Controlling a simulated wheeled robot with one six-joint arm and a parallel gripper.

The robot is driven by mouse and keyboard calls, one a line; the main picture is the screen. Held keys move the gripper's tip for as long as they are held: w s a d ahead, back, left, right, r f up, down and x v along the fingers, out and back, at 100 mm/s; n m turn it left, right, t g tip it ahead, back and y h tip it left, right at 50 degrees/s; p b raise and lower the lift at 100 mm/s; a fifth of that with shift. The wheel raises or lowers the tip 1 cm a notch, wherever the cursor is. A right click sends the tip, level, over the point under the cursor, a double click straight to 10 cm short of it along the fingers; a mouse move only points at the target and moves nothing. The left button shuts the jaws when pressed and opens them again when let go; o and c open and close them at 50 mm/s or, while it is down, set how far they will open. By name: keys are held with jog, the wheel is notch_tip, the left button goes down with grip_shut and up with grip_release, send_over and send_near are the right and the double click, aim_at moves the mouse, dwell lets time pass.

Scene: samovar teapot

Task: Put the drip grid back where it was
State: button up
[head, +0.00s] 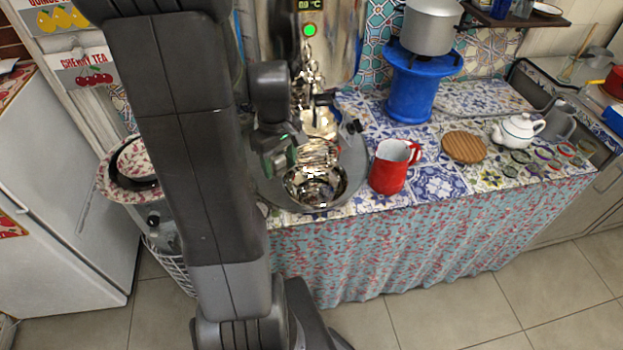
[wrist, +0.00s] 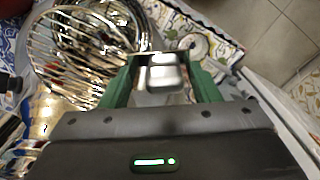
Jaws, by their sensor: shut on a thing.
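The drip grid (head: 318,152) is a shiny wire rack held just above a polished metal bowl (head: 318,187) in the head view. In the wrist view, the grid's curved wires (wrist: 72,58) fill the upper left. My gripper (head: 287,157) is at the left edge of the grid. In the wrist view, its green fingers (wrist: 165,75) are closed around a shiny metal block, which appears to be the grid's tab. The samovar (head: 305,70) stands behind on the counter. My fingers and arm hide part of the grid. I cannot tell if the grid touches the bowl.
A red mug (head: 391,168) stands right of the bowl. A round wooden board (head: 464,147), a white teapot (head: 517,131) and a blue stand (head: 412,95) with a pot are farther right. A floral pot (head: 130,175) is at the left. Tiles between are clear.

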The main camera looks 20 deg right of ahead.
notch_tip(320, 180, down, 9)
jog(key=shift+r, duration=0.15)
jog(key=shift+a, duration=0.1)
dwell(0.3)
jog(key=shift+f+b, duration=0.6)
jog(key=o, duration=1.1)
jog(key=shift+c, duration=0.2)
jog(key=shift+r, duration=0.2)
notch_tip(320, 180, up, 13)
jog(key=shift+f+p, duration=0.1)
jog(key=shift+p, duration=0.65)
